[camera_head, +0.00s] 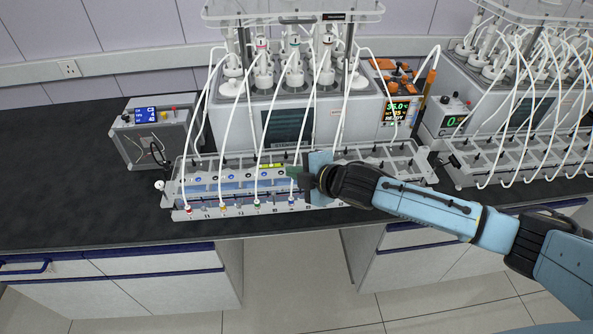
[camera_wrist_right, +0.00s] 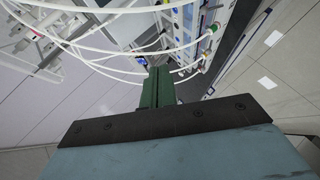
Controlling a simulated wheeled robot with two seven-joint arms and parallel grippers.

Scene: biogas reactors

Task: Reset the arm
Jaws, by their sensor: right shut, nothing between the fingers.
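My right arm comes in from the right in the head view. Its gripper (camera_head: 297,173) is in front of the long bottle rack (camera_head: 180,200) of the left reactor. In the right wrist view the green fingers (camera_wrist_right: 158,88) are together, with nothing between them. White tubes pass close beyond the fingertips. Whether the fingers touch the rack or a tube I cannot tell. My left gripper is not in view.
The left reactor (camera_head: 240,125) stands behind the rack, with tubes running down to it. A control box (camera_head: 135,150) is at left, and a second reactor (camera_head: 470,75) with its own rack at right. The black bench (camera_head: 60,195) is clear at far left.

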